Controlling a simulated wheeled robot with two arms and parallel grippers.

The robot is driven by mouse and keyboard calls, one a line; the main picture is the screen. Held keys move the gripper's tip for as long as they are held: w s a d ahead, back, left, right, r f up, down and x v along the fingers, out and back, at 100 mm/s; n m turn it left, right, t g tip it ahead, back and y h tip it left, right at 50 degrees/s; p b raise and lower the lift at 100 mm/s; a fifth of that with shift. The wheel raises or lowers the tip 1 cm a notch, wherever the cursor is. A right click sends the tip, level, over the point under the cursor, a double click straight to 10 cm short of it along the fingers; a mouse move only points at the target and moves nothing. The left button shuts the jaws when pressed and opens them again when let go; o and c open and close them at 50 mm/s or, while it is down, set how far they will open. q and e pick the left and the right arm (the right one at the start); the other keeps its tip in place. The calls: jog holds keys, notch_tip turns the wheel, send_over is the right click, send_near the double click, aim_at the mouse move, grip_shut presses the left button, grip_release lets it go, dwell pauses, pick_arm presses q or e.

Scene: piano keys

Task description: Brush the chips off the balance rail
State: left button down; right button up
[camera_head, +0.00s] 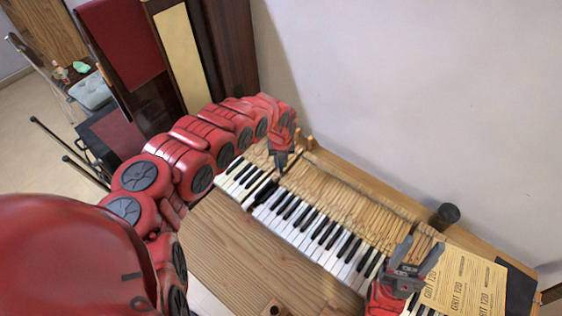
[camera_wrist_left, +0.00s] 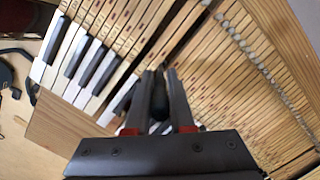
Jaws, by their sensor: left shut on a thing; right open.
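My left gripper (camera_head: 281,168) is low over the wooden key levers near the left end of the keyboard (camera_head: 305,226). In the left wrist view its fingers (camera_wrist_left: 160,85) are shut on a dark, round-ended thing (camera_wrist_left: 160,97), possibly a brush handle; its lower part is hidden. A dark slot (camera_wrist_left: 187,38) runs between the key levers just beyond the fingertips. It looks like a gap in the row of keys. I cannot make out the balance rail or chips inside it. My right gripper (camera_head: 412,262) is open and empty above the keyboard's right end.
Tan sandpaper sheets (camera_head: 470,283) lie at the right, beside a black mat (camera_head: 518,290). A black cylinder (camera_head: 447,213) stands behind the right end of the keys. Bare wood (camera_head: 245,250) lies in front of the keyboard. A wall is close behind.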

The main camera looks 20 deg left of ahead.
pick_arm(q)
jog(key=shift+f, duration=0.35)
dwell(0.3)
